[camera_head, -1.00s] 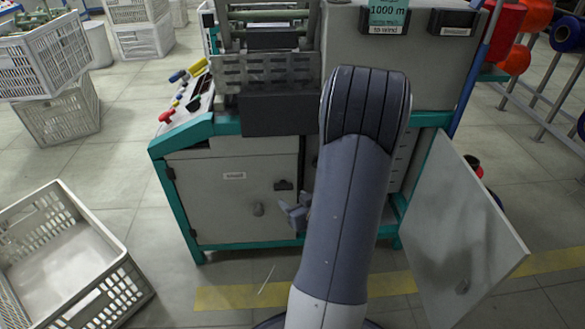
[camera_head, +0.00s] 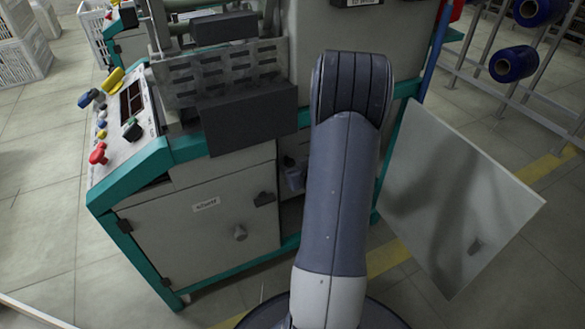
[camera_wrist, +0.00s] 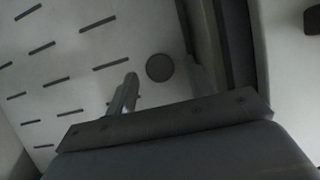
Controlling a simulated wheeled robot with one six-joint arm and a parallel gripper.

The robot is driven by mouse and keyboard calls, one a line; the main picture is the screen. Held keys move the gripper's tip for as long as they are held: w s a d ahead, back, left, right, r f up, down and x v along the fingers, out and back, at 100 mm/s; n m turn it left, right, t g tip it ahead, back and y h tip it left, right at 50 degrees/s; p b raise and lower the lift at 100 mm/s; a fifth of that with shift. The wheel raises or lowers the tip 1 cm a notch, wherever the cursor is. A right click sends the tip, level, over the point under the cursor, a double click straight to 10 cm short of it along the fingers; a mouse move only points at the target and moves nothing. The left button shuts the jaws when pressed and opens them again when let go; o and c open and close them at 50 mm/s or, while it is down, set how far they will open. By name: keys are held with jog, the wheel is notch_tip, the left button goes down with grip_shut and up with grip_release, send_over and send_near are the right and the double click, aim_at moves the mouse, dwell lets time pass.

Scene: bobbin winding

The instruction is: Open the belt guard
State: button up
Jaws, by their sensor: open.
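The wrist view shows a pale panel (camera_wrist: 100,50) with rows of dark slots and a round dark knob (camera_wrist: 160,68); it looks like the belt guard. It lies in front of my gripper (camera_wrist: 165,77), and its hinge is not clear. My gripper is open, one finger on each side of the knob in the picture. I cannot tell whether the fingers touch it. In the head view my arm hides the guard and most of the gripper.
A grey door (camera_head: 455,200) stands swung open at the right of the machine. The left cabinet door (camera_head: 205,235) is shut, with a small knob. A control panel (camera_head: 128,115) with coloured buttons is at the left. Blue spools (camera_head: 513,63) hang on a rack at the back right.

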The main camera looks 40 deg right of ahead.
jog(key=shift+w+d+f, duration=0.1)
jog(key=shift+w+f, duration=0.1)
jog(key=shift+w, duration=0.35)
grip_shut()
